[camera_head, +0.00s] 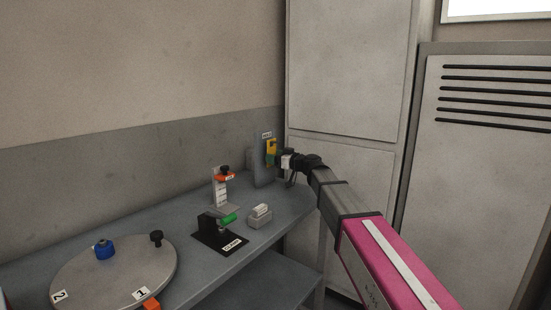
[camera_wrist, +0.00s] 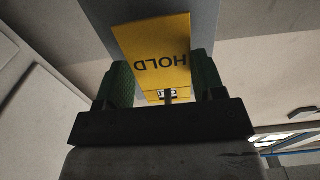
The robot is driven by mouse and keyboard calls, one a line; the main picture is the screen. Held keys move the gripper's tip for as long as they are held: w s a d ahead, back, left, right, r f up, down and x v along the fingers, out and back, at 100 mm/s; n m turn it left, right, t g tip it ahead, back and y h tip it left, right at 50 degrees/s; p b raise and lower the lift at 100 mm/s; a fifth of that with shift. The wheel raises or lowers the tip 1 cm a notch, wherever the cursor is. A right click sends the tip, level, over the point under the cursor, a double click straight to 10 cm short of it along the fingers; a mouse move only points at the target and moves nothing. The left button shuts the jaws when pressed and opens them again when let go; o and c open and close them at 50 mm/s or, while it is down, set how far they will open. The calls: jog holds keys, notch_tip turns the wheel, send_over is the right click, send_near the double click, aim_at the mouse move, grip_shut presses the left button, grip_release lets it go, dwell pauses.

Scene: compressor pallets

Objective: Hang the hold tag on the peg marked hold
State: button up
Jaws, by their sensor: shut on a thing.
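The yellow hold tag (camera_wrist: 158,42) is between the two green finger pads of my gripper (camera_wrist: 163,78) in the wrist view, its word HOLD upside down. My gripper is shut on it. In the head view the tag (camera_head: 271,145) is at the upright grey board (camera_head: 262,172) at the back of the bench, and my gripper (camera_head: 277,158) is beside it. A small white label (camera_head: 266,134) sits at the board's top, just above the tag. The peg is not clearly visible; I cannot tell whether the tag is on it.
The grey bench (camera_head: 190,235) carries a round plate (camera_head: 120,280) with a blue knob (camera_head: 104,249), a stand with an orange part (camera_head: 225,177), a black fixture with a green part (camera_head: 228,219) and a small grey block (camera_head: 260,217). Tall cabinets (camera_head: 345,70) stand behind and to the right.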

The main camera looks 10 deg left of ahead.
dwell(0.3)
jog(key=o, duration=1)
jog(key=shift+c, duration=0.2)
